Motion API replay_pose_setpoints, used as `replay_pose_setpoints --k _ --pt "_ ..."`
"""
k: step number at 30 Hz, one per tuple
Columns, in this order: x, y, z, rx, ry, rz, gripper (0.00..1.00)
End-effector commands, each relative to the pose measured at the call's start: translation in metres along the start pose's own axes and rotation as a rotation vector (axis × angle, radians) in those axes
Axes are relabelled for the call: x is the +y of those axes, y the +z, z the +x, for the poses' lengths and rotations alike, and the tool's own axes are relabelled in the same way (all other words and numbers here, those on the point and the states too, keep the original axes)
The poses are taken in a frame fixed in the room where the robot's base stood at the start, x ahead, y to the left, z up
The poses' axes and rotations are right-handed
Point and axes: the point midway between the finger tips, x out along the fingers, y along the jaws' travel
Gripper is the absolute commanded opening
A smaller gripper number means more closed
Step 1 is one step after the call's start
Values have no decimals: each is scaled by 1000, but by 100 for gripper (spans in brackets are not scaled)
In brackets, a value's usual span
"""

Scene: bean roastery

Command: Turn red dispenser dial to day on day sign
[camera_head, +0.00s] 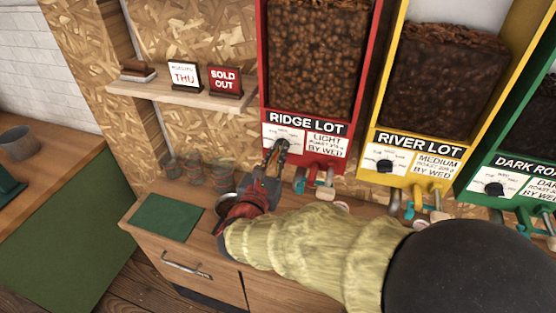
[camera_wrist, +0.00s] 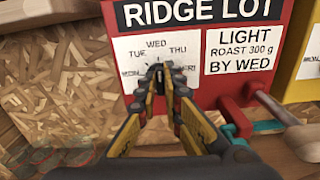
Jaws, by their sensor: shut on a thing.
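The red dispenser (camera_head: 262,60) labelled RIDGE LOT stands at the upper middle in the head view, and its lower front (camera_wrist: 195,70) fills the wrist view. Its white dial plate (camera_wrist: 130,50) shows TUE, WED, THU and partly hidden days. My gripper (camera_head: 281,147) is shut on the dark dial knob (camera_wrist: 157,72) in front of that plate. The knob is mostly hidden between the fingers, and its pointer seems to be up near WED, though I cannot tell exactly. The day sign (camera_head: 184,77) on the shelf at left reads THU.
A red SOLD OUT sign (camera_head: 225,80) stands beside the day sign on the wooden shelf (camera_head: 165,94). A yellow dispenser (camera_head: 384,110) and a green one (camera_head: 482,160) stand to the right. Glasses (camera_head: 194,172) and a green mat (camera_head: 165,217) are on the counter. A red-dispenser lever (camera_wrist: 285,118) sits right of my gripper.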

Motion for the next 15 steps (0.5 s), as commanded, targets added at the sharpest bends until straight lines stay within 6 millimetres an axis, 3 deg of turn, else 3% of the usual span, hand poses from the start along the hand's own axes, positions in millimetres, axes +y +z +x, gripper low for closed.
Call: replay_pose_setpoints --k 15 --pt "-2 -6 0 1 1 448 0"
